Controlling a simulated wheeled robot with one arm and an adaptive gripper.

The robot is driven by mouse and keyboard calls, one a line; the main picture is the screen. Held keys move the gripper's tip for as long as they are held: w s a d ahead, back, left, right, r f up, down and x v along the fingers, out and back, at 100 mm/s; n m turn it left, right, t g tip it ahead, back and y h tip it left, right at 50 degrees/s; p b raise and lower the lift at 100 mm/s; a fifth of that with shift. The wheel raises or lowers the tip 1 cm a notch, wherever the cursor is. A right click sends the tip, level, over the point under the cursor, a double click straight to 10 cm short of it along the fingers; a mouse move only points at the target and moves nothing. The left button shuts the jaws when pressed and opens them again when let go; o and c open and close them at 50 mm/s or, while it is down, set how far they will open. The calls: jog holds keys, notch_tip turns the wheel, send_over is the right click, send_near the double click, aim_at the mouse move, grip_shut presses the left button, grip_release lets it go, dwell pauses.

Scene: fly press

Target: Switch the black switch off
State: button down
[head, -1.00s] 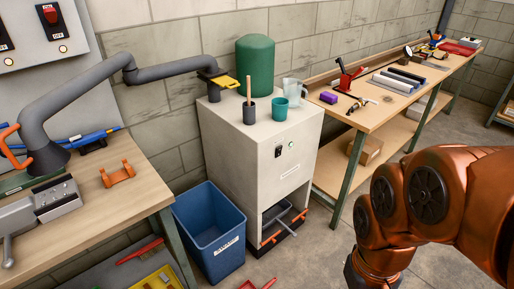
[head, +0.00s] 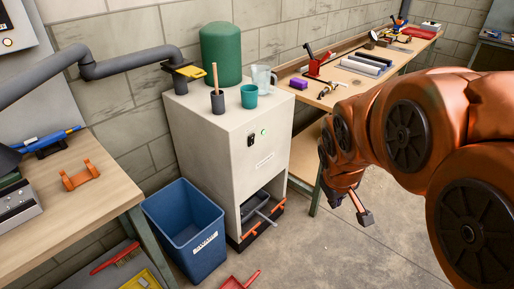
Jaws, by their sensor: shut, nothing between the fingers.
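A small black switch (head: 251,139) sits on the upper front face of the pale grey cabinet (head: 200,150), left of a small green lamp (head: 264,132). Its exact position is too small to read. My gripper (head: 358,209) is at the end of my orange arm, right of the cabinet and lower than the switch. It is shut and empty, well apart from the switch, and points down over the floor.
A green cylinder (head: 221,54), a teal cup (head: 249,97), a clear jug (head: 262,78) and a dark pot (head: 217,102) stand on the cabinet. A blue bin (head: 187,229) stands in front at the left. A workbench (head: 312,88) runs behind right. Floor below my gripper is clear.

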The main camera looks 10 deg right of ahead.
jog(key=w+d+f+n+t+b, duration=0.2)
jog(key=w+d+n+t+b, duration=0.1)
jog(key=w, duration=0.7)
jog(key=w+d+f+n+t+b, duration=0.2)
jog(key=w+d+n+t+b, duration=0.15)
jog(key=w, duration=0.75)
jog(key=w+d+f+n+t+b, duration=0.2)
jog(key=w+f+n+t+b, duration=0.15)
jog(key=w, duration=0.65)
jog(key=w+a+f+n+t+y+b, duration=0.3)
jog(key=w+a+f+n+y+b, duration=0.15)
jog(key=w+n+y, duration=0.2)
jog(key=a+f+n+y+b, duration=0.2)
jog(key=a+f+n+y, duration=0.3)
jog(key=f+n+y, duration=0.1)
jog(key=shift+s+f+n+y+b, duration=0.25)
jog(key=shift+s+n+y+b, duration=0.15)
jog(key=shift+y, duration=0.35)
